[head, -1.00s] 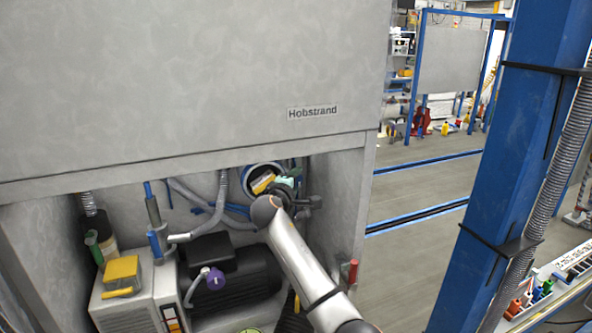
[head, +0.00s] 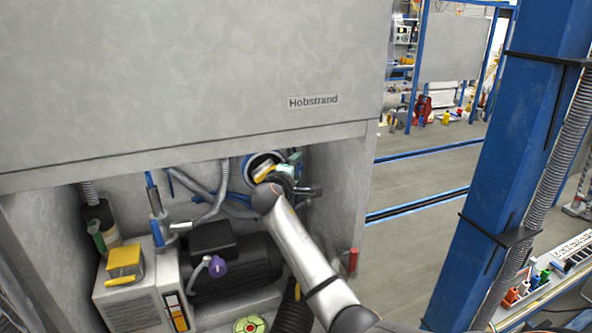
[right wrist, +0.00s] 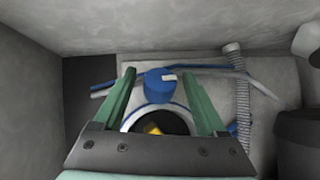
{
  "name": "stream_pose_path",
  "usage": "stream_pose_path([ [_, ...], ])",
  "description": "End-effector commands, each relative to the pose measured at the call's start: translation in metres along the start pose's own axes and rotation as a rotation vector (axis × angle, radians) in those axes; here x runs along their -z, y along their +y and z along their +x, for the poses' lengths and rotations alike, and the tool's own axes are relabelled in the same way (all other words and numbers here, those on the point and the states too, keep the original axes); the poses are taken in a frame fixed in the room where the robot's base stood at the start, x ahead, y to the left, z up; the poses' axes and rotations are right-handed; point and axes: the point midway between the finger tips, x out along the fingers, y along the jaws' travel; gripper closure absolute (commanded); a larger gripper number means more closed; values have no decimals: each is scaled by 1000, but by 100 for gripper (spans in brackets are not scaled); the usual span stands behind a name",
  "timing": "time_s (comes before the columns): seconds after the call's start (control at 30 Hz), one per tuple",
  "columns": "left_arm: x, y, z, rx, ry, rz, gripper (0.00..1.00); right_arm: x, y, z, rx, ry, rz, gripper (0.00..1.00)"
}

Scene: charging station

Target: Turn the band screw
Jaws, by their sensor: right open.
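In the right wrist view a round blue knob with a small white mark, which looks like the band screw (right wrist: 158,88), sits on the rim of a pale round band (right wrist: 128,124) around a dark opening. My right gripper (right wrist: 151,75) is open, with one green finger on each side of the knob and visible gaps between. In the head view the right gripper (head: 290,161) is inside the cabinet recess at the round opening (head: 249,163); the knob is hard to make out there. A yellow piece (right wrist: 152,130) shows inside the opening. My left gripper is not in view.
Grey recess walls close in on both sides. Hoses (head: 215,196) and a blue cable lie along the back wall. A dark motor (head: 240,268), a grey box with a yellow top (head: 125,259) and a red-handled part (head: 353,259) stand around the arm. Open floor lies right.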

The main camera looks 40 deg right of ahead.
Motion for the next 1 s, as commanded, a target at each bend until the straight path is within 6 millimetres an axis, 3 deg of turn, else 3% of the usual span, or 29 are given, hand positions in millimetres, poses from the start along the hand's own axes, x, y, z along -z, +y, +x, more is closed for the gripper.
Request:
stream_pose_path([
  [0.27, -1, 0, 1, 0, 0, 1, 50, 1, -1, -18, -1, 2, 1, 26],
  [0.7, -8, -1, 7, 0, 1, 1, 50, 0, -1, -102, 1, 2, 3, 26],
  [1.0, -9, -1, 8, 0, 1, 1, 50, 0, -1, -125, 2, 0, 0, 26],
])
